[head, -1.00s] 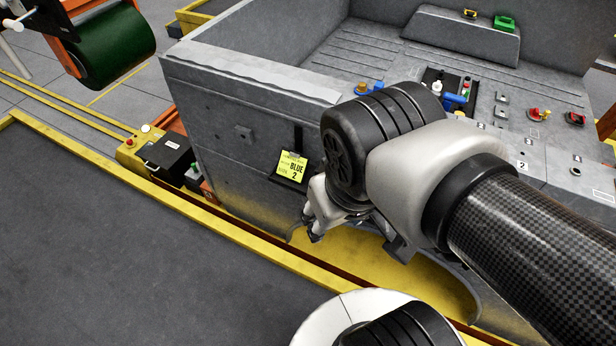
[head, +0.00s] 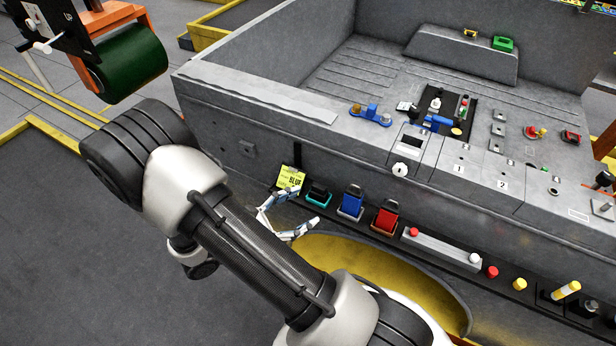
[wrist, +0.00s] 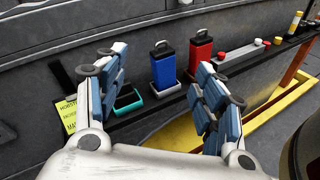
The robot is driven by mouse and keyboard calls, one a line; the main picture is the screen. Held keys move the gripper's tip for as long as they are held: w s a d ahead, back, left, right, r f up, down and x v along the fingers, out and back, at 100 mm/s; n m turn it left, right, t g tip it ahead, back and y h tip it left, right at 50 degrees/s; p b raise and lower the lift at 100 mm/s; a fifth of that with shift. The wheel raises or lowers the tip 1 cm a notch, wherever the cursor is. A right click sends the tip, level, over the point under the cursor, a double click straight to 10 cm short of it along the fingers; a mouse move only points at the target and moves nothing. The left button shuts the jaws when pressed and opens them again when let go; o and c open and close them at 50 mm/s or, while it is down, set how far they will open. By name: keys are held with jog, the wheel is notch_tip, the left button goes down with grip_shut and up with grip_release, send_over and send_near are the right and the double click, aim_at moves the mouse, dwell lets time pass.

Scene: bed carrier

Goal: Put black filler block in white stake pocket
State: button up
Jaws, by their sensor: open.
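The black filler block (head: 318,191) sits low in a teal-rimmed holder (head: 318,203) on the ledge along the carrier's side. In the wrist view the black block (wrist: 126,97) shows just right of the left finger. My gripper (head: 300,208) is open and empty in front of the ledge, close to the black block. In the wrist view the blue block (wrist: 163,62) appears between the open fingers, beyond them. A dark rectangular opening (head: 413,142) with a white knob (head: 400,170) below it is on the bed's edge; I cannot tell for sure that it is the white stake pocket.
A blue block (head: 352,201) and a red block (head: 387,215) stand in holders to the right. A yellow tag (head: 290,178) is left of the black block. A grey bar (head: 440,247) and colored caps continue along the ledge. A curved yellow guard (head: 370,265) lies below.

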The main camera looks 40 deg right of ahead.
notch_tip(320, 180, down, 12)
jog(key=w+a+r+n+t+p, duration=0.1)
jog(key=w+n+t, duration=0.1)
jog(key=n+t, duration=0.65)
jog(key=b, duration=0.2)
send_near(318, 189)
jog(key=shift+g, duration=0.25)
jog(key=x, duration=0.5)
jog(key=shift+s+d+f, duration=0.1)
jog(key=shift+s+f, duration=0.05)
jog(key=shift+f, duration=0.1)
jog(key=shift+n, duration=0.25)
jog(key=shift+w+r+b+x, duration=0.15)
jog(key=shift+b+x, duration=0.15)
jog(key=shift+x, duration=1.2)
jog(key=shift+w+r+b+x, duration=0.15)
jog(key=shift+b+x, duration=0.15)
jog(key=shift+x, duration=1.2)
jog(key=c, duration=1.1)
